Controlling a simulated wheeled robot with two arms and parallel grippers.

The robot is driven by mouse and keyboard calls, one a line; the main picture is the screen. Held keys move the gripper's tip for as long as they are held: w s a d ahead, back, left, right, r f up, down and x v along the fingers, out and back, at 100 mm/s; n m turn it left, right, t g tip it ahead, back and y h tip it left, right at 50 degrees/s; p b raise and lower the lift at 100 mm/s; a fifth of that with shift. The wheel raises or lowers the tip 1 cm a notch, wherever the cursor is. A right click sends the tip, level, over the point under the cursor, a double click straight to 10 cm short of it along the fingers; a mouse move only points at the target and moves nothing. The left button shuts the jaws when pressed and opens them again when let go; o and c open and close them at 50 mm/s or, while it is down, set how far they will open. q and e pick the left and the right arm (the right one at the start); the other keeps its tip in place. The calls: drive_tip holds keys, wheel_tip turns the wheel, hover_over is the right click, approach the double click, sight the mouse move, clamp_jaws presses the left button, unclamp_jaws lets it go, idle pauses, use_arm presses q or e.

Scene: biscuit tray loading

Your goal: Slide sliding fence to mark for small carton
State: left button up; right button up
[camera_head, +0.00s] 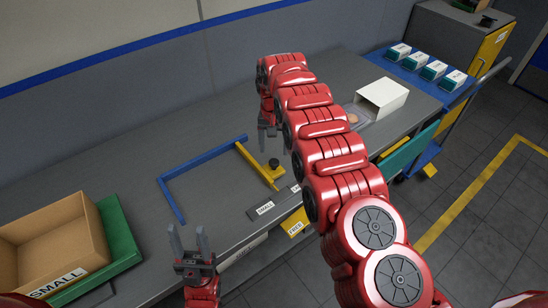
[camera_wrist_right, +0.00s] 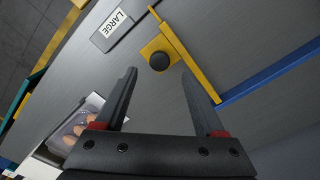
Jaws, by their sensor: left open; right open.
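The yellow sliding fence (camera_head: 257,163) with its black knob (camera_head: 274,162) stands at the right end of the blue frame (camera_head: 203,157) on the grey table. The SMALL mark plate (camera_head: 265,208) lies at the front edge. The LARGE plate is partly hidden by my right arm; in the right wrist view the LARGE plate (camera_wrist_right: 115,28) shows near the fence's foot. My right gripper (camera_head: 272,142) is open and empty behind the fence; in the right wrist view its fingers (camera_wrist_right: 160,78) point toward the knob (camera_wrist_right: 160,61), apart from it. My left gripper (camera_head: 188,235) is open and empty at the front.
A cardboard box (camera_head: 50,245) labelled SMALL sits in a green tray (camera_head: 122,240) at the left. An open white carton (camera_head: 384,96) stands at the back right beside biscuits (camera_head: 352,117). A blue cart (camera_head: 410,68) carries several small cartons. The table inside the frame is clear.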

sight(274, 162)
wheel_tip(274, 162, down, 5)
drive_tip(key=shift+w+d+f+b, duration=0.1)
drive_tip(key=shift+b, duration=0.6)
drive_tip(key=shift+f, duration=0.3)
drive_tip(key=shift+r, duration=0.1)
drive_tip(key=shift+c, duration=0.4)
clamp_jaws()
